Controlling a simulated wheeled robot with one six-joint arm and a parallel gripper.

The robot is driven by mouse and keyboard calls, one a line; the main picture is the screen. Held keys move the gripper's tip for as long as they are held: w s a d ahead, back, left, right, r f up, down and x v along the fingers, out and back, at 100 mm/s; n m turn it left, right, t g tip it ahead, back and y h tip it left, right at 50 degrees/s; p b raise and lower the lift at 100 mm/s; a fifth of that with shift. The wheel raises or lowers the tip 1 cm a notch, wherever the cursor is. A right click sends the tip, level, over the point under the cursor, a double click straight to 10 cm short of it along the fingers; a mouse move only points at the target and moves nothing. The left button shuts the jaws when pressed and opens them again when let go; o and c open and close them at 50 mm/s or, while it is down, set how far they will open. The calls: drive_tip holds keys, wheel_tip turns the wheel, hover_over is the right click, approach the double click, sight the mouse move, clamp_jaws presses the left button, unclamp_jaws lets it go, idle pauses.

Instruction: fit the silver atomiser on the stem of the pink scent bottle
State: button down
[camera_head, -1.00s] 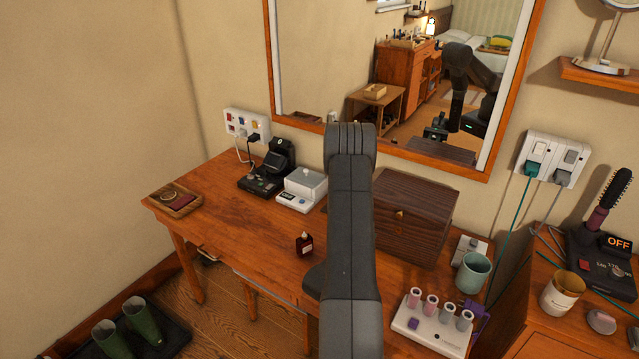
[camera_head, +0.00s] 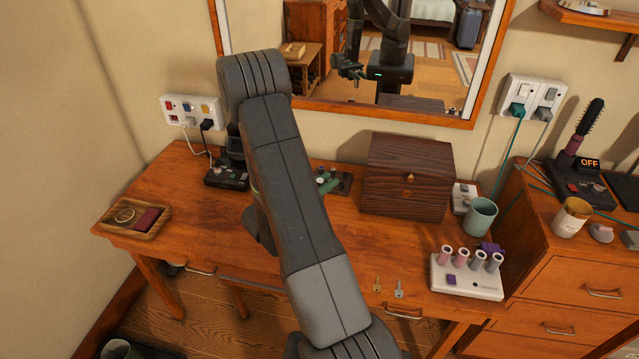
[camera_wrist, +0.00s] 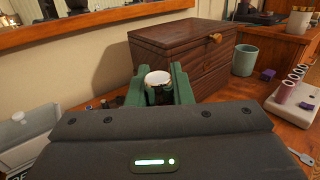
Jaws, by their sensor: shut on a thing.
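My gripper shows its green fingers in the head view (camera_head: 328,182), low over the table, left of the wooden box. In the wrist view the fingers (camera_wrist: 158,88) are shut on a small piece with a round, pale silver top, which looks like the silver atomiser (camera_wrist: 157,77). Its lower part is dark and mostly hidden between the fingers. I cannot make out the pink scent bottle or its stem in either current view; my arm covers much of the table's middle.
The dark wooden box (camera_head: 405,190) stands close right of my gripper. A wooden tray (camera_head: 135,218) is at left. A white device (camera_wrist: 30,135) is left in the wrist view.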

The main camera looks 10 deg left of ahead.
drive_tip(key=shift+s+a+r, duration=0.25)
drive_tip(key=shift+s+a, duration=0.45)
drive_tip(key=shift+f+b, duration=1.4)
drive_tip(key=shift+f, duration=1.15)
drive_tip(key=shift+b, duration=0.75)
drive_tip(key=shift+f+b, duration=1.1)
drive_tip(key=shift+b, duration=0.4)
idle(1.0)
